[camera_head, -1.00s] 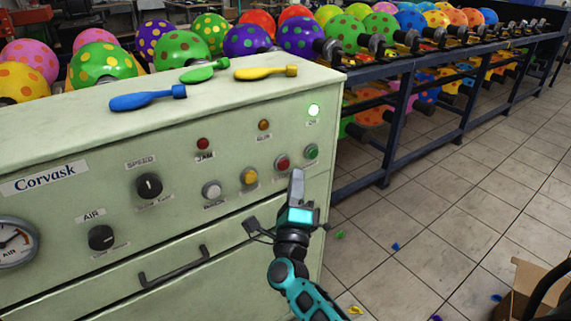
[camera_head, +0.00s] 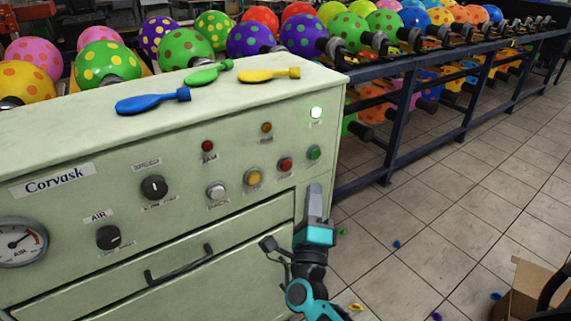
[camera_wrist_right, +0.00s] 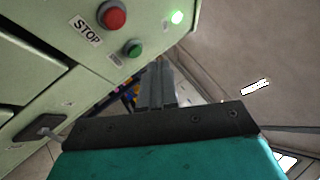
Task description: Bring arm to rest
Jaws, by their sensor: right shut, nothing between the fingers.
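My right gripper (camera_head: 315,190) is shut and empty. In the head view it points up, in front of the right end of the pale green Corvask machine (camera_head: 100,165), below the green button (camera_head: 314,153). In the right wrist view its shut fingers (camera_wrist_right: 156,68) reach up toward the machine's corner, with the green button (camera_wrist_right: 133,48) and the red STOP button (camera_wrist_right: 112,17) to their upper left. The fingers appear apart from both buttons. A lamp (camera_head: 316,112) glows green above. My left gripper is not in view.
Blue (camera_head: 153,101), green (camera_head: 207,73) and yellow (camera_head: 269,75) uninflated balloons lie on the machine's top. A rack (camera_head: 395,125) of spotted balloons runs along the back right. A cardboard box (camera_head: 525,290) stands at lower right. The tiled floor (camera_head: 460,190) between is mostly clear, with small scraps.

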